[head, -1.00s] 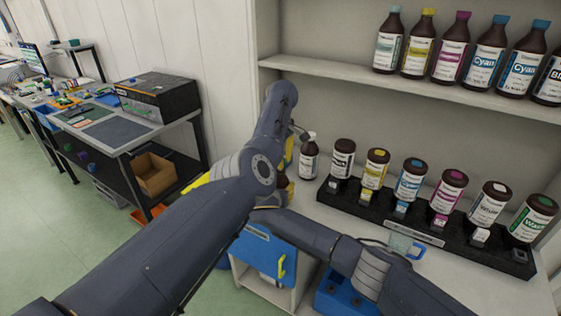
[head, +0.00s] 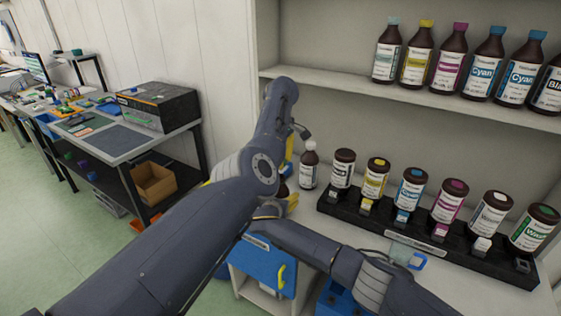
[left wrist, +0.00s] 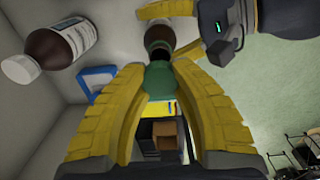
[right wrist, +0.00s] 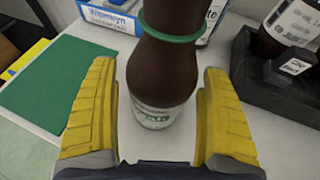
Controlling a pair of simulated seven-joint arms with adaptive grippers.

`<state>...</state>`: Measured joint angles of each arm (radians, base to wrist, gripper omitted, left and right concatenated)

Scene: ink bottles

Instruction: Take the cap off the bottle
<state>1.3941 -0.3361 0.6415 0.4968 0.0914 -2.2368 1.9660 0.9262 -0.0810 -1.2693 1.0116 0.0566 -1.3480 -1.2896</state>
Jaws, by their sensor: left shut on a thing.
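The brown bottle (right wrist: 162,75) stands upright on the white surface in the right wrist view, with a green ring round its neck. My right gripper (right wrist: 158,80) has one yellow finger on each side of it, with gaps beside the bottle. My left gripper (left wrist: 155,85) is shut on the green cap (left wrist: 157,80), and the bottle's dark neck (left wrist: 160,38) shows just beyond. I cannot tell whether the cap still touches the neck. In the head view my left arm hides most of the bottle; my right gripper (head: 292,200) shows beside it.
A white-capped bottle (head: 309,168) stands close by, also in the left wrist view (left wrist: 50,45). A black rack (head: 420,236) with several labelled bottles is to the right, with a clear cup (head: 407,255) before it. More bottles line the shelf (head: 430,95) above.

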